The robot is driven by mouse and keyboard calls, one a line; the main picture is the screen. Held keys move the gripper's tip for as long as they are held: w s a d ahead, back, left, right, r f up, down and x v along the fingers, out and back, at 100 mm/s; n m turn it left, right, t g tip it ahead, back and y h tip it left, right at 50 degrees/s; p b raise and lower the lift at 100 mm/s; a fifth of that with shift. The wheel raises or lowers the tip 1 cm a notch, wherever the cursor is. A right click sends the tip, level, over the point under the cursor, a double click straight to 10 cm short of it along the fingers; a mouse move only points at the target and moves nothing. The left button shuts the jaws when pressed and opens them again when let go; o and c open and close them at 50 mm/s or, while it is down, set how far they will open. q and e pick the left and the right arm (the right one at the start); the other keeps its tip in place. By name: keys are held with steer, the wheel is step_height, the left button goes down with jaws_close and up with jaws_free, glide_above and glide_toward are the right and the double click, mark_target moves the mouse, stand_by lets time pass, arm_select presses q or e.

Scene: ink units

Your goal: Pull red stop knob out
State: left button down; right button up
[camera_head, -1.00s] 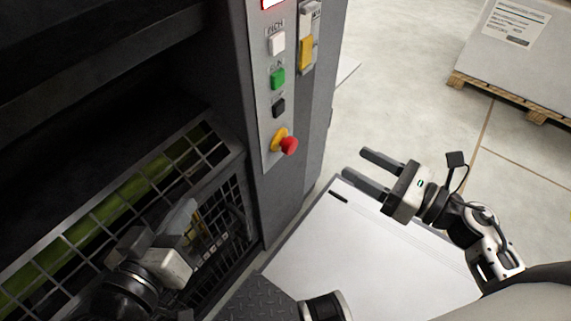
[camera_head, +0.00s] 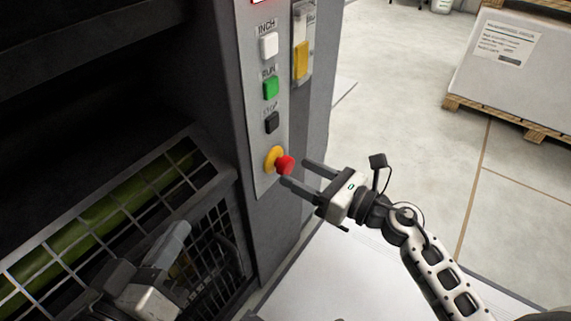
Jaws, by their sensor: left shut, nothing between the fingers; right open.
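The red stop knob (camera_head: 285,165) sticks out of a yellow collar (camera_head: 272,158) near the bottom of the grey control strip on the machine's column. My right gripper (camera_head: 296,173) is open, its two dark fingers pointing left toward the knob. One fingertip is just below and right of the knob, the other just right of it. I cannot tell whether either touches it; the gap between the fingers looks empty. My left gripper (camera_head: 180,240) is shut and empty at the lower left, in front of the machine's wire guard.
Above the knob are a black button (camera_head: 271,123), a green button (camera_head: 270,87) and a white button (camera_head: 268,46). A yellow switch (camera_head: 301,60) is on the column's side.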

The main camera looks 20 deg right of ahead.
mark_target(290, 168)
steer(key=shift+x, duration=2.3)
jaws_close()
steer(key=shift+v, duration=0.95)
jaws_free()
steer(key=shift+d, duration=0.1)
steer(key=v, duration=1.6)
